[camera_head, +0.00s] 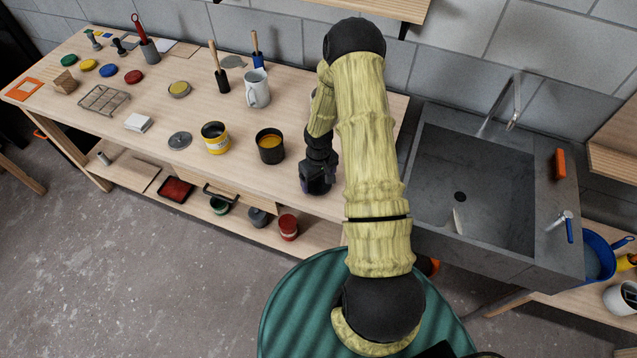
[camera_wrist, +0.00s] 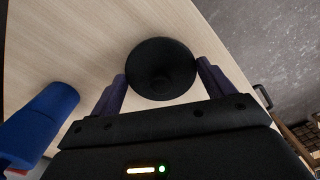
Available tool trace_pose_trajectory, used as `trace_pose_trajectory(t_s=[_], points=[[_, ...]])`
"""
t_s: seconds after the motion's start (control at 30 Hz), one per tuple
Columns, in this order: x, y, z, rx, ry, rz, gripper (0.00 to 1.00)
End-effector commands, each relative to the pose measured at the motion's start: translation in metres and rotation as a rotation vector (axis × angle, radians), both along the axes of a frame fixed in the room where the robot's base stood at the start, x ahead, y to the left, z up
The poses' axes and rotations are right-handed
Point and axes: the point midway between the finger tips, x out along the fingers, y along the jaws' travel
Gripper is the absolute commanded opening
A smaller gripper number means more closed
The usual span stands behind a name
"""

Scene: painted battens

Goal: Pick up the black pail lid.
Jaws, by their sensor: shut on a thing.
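My gripper (camera_wrist: 161,82) is shut on the black pail lid (camera_wrist: 160,62), a round, dark thing with a small raised centre, seen between the two fingers in the wrist view. In the head view my gripper (camera_head: 317,188) is low over the front edge of the bench, at its right end, and hides the lid. I cannot tell whether the lid is clear of the bench top.
A yellow-banded tin (camera_head: 215,138) and a grey disc (camera_head: 180,140) lie farther left on the bench (camera_head: 230,180). A white mug (camera_head: 257,90) stands behind. A blue thing (camera_wrist: 40,118) is left of my gripper in the wrist view. A sink (camera_head: 470,190) is at right.

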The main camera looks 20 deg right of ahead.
Motion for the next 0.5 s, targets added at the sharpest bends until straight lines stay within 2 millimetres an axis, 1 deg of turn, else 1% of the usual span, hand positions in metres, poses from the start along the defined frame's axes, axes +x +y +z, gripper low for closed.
trace_pose_trajectory(t_s=[0.3, 0.4, 0.5], points=[[0.001, -0.001, 0.052, 0.000, -0.004, -0.002, 0.59], [0.001, 0.000, 0.066, 0.000, -0.004, -0.002, 0.59], [0.000, 0.000, 0.075, -0.001, -0.001, -0.001, 0.59]])
